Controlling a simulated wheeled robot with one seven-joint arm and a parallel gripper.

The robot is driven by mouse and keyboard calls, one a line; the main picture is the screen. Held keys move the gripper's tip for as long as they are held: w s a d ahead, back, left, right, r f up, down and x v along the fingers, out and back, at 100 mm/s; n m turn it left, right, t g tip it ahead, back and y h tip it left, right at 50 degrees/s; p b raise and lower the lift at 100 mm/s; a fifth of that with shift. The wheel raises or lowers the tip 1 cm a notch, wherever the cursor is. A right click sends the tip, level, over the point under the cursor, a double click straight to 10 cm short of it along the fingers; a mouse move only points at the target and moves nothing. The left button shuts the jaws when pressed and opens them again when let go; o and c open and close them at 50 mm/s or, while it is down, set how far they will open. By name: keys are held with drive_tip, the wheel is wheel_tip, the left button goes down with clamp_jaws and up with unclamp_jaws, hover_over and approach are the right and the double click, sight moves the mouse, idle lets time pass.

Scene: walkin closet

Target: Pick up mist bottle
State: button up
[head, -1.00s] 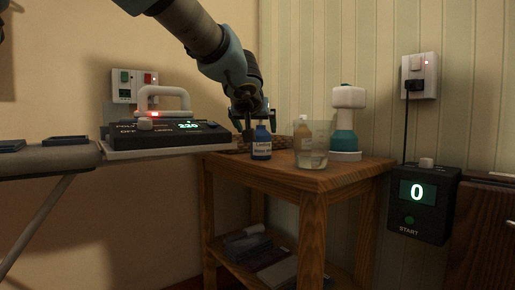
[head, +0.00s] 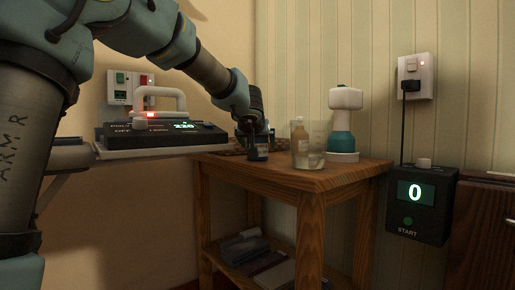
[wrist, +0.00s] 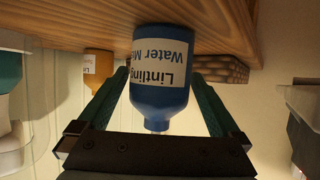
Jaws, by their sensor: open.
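The mist bottle is a small blue bottle (head: 258,149) with a white label reading "Water M…", standing on the wooden side table (head: 290,176). In the wrist view, which appears upside down, the blue bottle (wrist: 160,85) fills the middle. My gripper (wrist: 161,80) is open, with one dark green finger on each side of the bottle; whether either finger touches it I cannot tell. In the head view my gripper (head: 254,135) is at the bottle and hides its upper part.
An amber bottle (head: 299,136) and a clear beaker (head: 309,158) stand just right of it. A white and teal device (head: 342,125) is farther right. A steam iron unit (head: 160,130) sits left on the ironing board. A timer box (head: 420,205) hangs on the wall.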

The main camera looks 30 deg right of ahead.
drive_tip(key=shift+c, duration=0.4)
drive_tip(key=c, duration=1.5)
